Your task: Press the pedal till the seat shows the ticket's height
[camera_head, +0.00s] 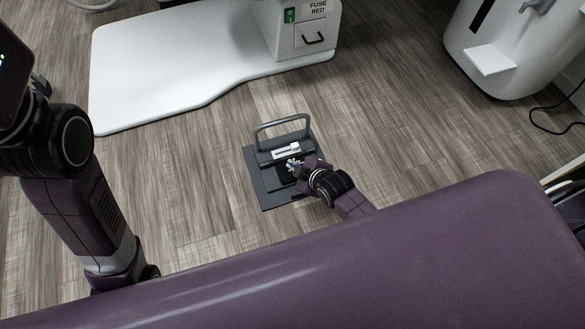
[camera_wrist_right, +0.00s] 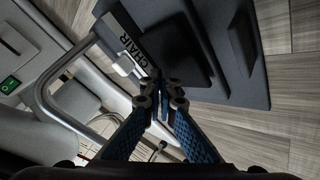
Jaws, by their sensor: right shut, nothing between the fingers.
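The foot pedal unit is a dark grey floor plate (camera_head: 260,184) with a grey bar handle (camera_head: 282,124) along its far side and a black pedal pad (camera_head: 286,177). In the right wrist view the black pad (camera_wrist_right: 170,48) lies just past the fingertips, beside a strip lettered CHAIR (camera_wrist_right: 129,42). My right gripper (camera_head: 293,164) is shut and empty, pointing down over the unit; it also shows in the right wrist view (camera_wrist_right: 162,88). I cannot tell whether its tips touch the pad. My left gripper, the seat's height reading and the ticket are not in view.
A white base plate (camera_head: 150,75) carries a cabinet marked FUSE RED (camera_head: 300,30) beyond the pedal. A white rounded unit with a ledge (camera_head: 490,60) stands at the upper right, with a black cable (camera_head: 545,118) on the floor. Wood floor around the pedal is clear.

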